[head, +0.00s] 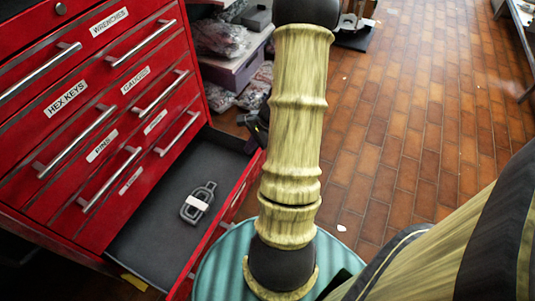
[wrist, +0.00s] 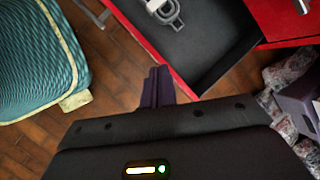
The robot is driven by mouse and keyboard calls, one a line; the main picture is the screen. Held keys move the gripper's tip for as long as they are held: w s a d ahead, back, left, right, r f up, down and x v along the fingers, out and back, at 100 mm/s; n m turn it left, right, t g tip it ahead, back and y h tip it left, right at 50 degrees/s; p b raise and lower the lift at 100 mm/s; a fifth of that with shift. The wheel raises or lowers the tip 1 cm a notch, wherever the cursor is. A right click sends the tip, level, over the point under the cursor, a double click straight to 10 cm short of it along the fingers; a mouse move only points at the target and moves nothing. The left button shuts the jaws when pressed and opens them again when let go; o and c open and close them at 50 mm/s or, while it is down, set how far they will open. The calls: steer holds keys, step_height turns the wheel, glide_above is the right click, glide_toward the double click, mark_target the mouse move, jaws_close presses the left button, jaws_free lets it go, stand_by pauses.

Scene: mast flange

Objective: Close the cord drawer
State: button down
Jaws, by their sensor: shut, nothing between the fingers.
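The open drawer (head: 155,240) is the lowest one showing in the red cabinet, pulled well out. It has a dark grey lining, and no label on its front is visible to me. A grey looped cord with a pale band (head: 197,203) lies inside it. In the wrist view the drawer (wrist: 215,40) fills the top, with the cord (wrist: 165,10) at the upper edge. My gripper (wrist: 158,75) is shut and empty. Its fingers appear outside the drawer, close to a front corner; I cannot tell whether they touch it. In the head view my arm mostly hides the gripper.
The red cabinet (head: 75,75) has several shut drawers with bar handles above the open one. A shelf with a purple bin (head: 235,70) and wrapped bundles stands beyond the cabinet. The tiled floor (head: 420,110) to the right is largely clear.

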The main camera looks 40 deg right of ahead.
steer(key=s+d+f+m+t, duration=0.2)
steer(key=s+d+f+m, duration=0.1)
steer(key=d+f+m, duration=0.2)
steer(key=s+d+f+m+t+h+b, duration=0.1)
steer(key=s+d+f+m+t, duration=0.2)
steer(key=d+f+m, duration=0.3)
steer(key=d+m, duration=0.1)
steer(key=d, duration=0.3)
steer(key=shift+d+b, duration=0.15)
steer(key=shift+b, duration=0.15)
steer(key=shift+s+f, duration=0.1)
steer(key=shift+f, duration=0.05)
steer(key=b, duration=0.7)
glide_toward(261, 153)
steer(key=x, duration=0.5)
steer(key=shift+s+f, duration=0.25)
steer(key=shift+f, duration=0.25)
steer(key=shift+w+a+r, duration=0.1)
steer(key=shift+w+a, duration=0.15)
steer(key=shift+w, duration=0.15)
